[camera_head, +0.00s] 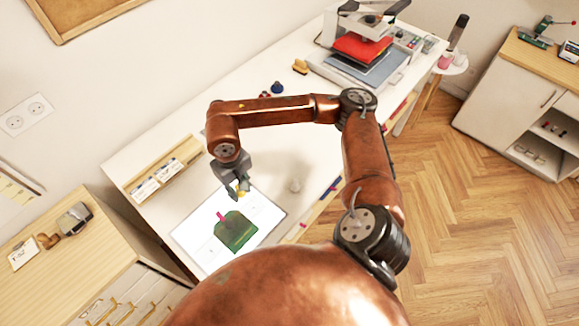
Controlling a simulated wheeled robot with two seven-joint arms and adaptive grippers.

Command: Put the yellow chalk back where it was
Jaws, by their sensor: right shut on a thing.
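My right gripper (237,191) is above the upper edge of a bright white panel (187,237) on the white table. It is shut on a small yellow thing, which looks like the yellow chalk (241,193). The gripper hides part of it. A dark green fabric piece (236,231) lies on the panel, below the gripper in the picture. A small pink piece (221,216) shows at the fabric's upper left edge. My left gripper is not in view.
A press with a red pad (361,47) stands at the far end. Small items (277,88) lie near the wall.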

